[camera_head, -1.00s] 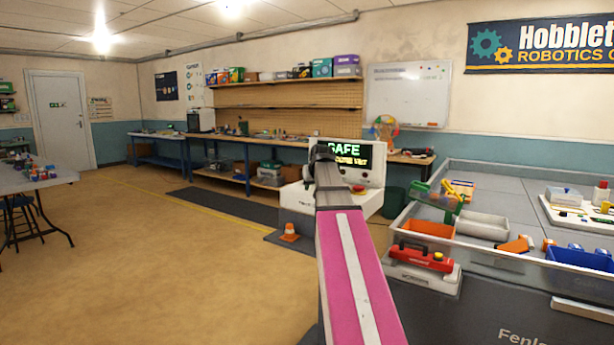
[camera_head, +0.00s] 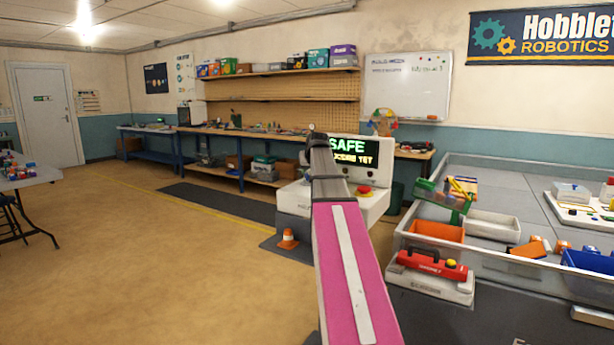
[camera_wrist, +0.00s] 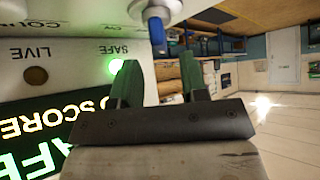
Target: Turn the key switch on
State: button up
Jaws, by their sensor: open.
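The key switch (camera_wrist: 155,10) shows at the top of the upside-down wrist view as a silver round collar with a blue key (camera_wrist: 157,36) sticking out of it. My gripper (camera_wrist: 160,78) has two green fingers, open and empty, with the key just beyond and between their tips; I see no contact. The console (camera_head: 375,205) stands ahead in the head view, its screen (camera_head: 352,151) reading SAFE. In the wrist view the lamp by SAFE (camera_wrist: 116,66) glows green and the lamp by LIVE (camera_wrist: 36,76) is dark. In the head view my arm hides the gripper and key.
A red button on a yellow base (camera_head: 364,191) sits on the console. A walled table (camera_head: 520,265) with bins and a red device (camera_head: 432,264) stands at right. An orange cone (camera_head: 288,239) stands left of my arm. Floor on the left is open.

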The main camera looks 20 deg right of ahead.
aim_at(307, 174)
jog(key=shift+x, duration=2.45)
jog(key=c, duration=0.6)
